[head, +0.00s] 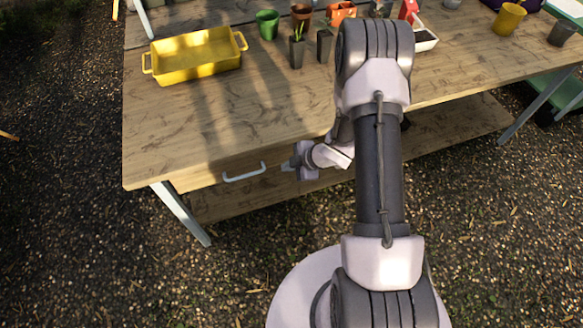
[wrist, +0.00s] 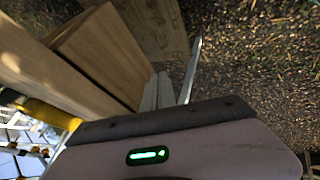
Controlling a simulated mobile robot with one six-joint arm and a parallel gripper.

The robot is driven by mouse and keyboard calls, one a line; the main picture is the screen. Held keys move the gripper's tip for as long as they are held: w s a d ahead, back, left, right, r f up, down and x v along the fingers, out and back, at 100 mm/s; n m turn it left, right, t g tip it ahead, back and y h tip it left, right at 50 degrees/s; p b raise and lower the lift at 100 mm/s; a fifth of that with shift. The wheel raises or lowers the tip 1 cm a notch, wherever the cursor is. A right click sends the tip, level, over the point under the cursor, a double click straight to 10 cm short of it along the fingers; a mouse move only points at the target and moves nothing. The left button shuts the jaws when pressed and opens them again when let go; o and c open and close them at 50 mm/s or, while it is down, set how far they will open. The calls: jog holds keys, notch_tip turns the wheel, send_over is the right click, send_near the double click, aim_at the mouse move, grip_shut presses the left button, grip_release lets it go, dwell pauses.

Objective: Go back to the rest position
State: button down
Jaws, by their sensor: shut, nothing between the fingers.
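My gripper (head: 286,166) is low in front of the wooden workbench (head: 215,118), below its front edge. It points left toward the drawer handle (head: 244,174), with a small gap between them. In the wrist view my gripper's two grey fingers (wrist: 157,92) are together with nothing between them. My arm stretches forward from the base and bends down over the bench's front edge, hiding part of the bench top.
A yellow tray (head: 195,71) sits at the bench's back left. Pots stand along the back, including a green pot (head: 267,24) and a yellow pot (head: 508,19). A lower shelf (head: 450,130) runs beneath. The gravel in front (head: 250,265) is clear.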

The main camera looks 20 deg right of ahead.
jog(key=s+d+r+m+h+p, duration=0.15)
jog(key=r+m, duration=0.25)
jog(key=r, duration=0.6)
jog(key=s+d+r+m+h, duration=0.1)
jog(key=d+r+m+h, duration=0.2)
jog(key=r, duration=0.8)
jog(key=s+d+r+m+h+p, duration=0.1)
jog(key=s+d+r+m+h, duration=0.2)
jog(key=r, duration=0.7)
jog(key=s+a+r+m+y, duration=0.2)
jog(key=s+a+r+m, duration=0.3)
jog(key=s+a, duration=0.3)
jog(key=s+a+r+m+y, duration=0.3)
jog(key=s+a+r+m, duration=0.2)
jog(key=s+a, duration=0.3)
jog(key=shift+s+a+m, duration=0.25)
jog(key=shift+s+m, duration=0.15)
jog(key=shift+s, duration=0.45)
jog(key=shift+r, duration=0.15)
